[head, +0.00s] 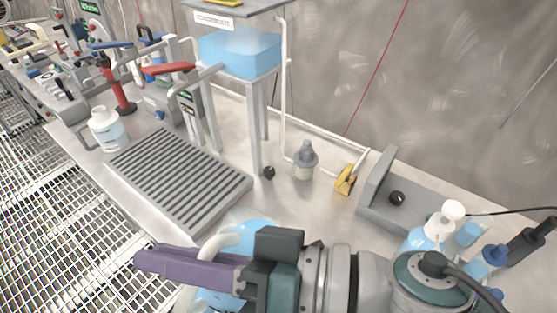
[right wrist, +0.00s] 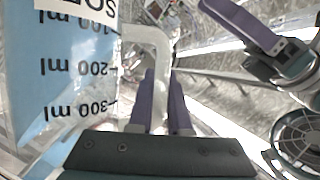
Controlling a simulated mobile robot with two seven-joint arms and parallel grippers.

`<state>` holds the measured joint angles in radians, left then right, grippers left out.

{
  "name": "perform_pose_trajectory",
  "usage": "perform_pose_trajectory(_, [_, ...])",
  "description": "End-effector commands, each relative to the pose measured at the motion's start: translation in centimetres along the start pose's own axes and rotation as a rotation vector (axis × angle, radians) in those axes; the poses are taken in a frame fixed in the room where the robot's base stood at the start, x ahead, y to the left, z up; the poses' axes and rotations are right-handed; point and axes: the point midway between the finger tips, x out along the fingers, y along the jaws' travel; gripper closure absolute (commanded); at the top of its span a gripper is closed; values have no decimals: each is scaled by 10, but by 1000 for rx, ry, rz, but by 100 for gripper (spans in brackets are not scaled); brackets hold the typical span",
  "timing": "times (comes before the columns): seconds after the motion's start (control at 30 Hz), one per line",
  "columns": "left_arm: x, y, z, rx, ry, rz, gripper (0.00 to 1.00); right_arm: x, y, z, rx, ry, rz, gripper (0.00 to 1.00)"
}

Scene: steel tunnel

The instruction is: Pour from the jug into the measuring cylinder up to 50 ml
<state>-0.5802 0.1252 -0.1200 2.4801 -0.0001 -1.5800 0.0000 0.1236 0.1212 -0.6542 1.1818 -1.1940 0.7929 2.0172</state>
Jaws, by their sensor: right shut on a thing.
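The jug (head: 256,233) is pale and holds blue liquid; it is at the bottom middle of the head view, partly hidden by my right arm. My right gripper (head: 195,264) is shut on its white handle (head: 216,243). In the right wrist view the jug (right wrist: 60,90) fills the left side, its ml marks inverted, and the right gripper's purple fingers (right wrist: 160,95) close around the white handle. A second purple-fingered gripper, my left (right wrist: 238,22), shows at the upper right there; its opening is unclear. I cannot make out the measuring cylinder in either view.
A slotted grey drain tray (head: 180,175) lies left of the jug. A blue tank (head: 240,52) sits on a raised stand. A grey box with a knob (head: 400,205) and blue bottles (head: 438,228) are at right. A metal grating is at left.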

Motion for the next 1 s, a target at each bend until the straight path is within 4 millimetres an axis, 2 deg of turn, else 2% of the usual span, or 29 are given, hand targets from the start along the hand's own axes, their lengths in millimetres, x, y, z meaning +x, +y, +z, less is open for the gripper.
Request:
perform_pose_trajectory(0.47, [0,0,0,0,0,0,50,0,0,0,1,1,-1,100])
perform_pose_trajectory(1.0, [1,2,0,-9,2,7,50,-4,1,-9,95,22,-40,100])
